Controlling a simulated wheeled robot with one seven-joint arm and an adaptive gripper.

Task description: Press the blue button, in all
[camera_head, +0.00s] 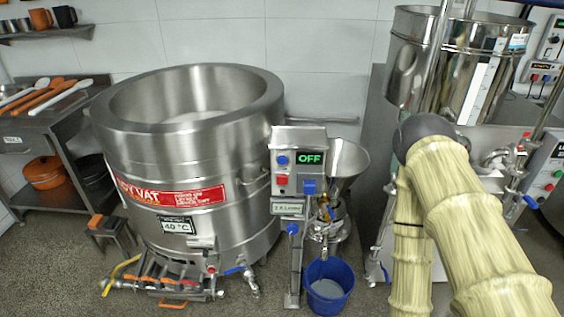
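A grey control box (300,138) stands on a post between the large steel vat and the mill. A round blue button (283,160) is at the upper left of its face, beside a green display (310,158) reading OFF. A red button (282,181) sits below the blue button. A blue switch or block (309,186) is at the lower right of the face. Nothing covers the box. My arm, with a bamboo-like surface, rises at the right and bends at a dark joint, apart from the box in the picture. My gripper is not in view.
The large steel vat (185,150) fills the left. The colloid mill's funnel (348,160) is right of the box, with a blue bucket (328,285) below. Burner pipes and valves (165,275) are low in front. A steel tank (455,65) is behind my arm.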

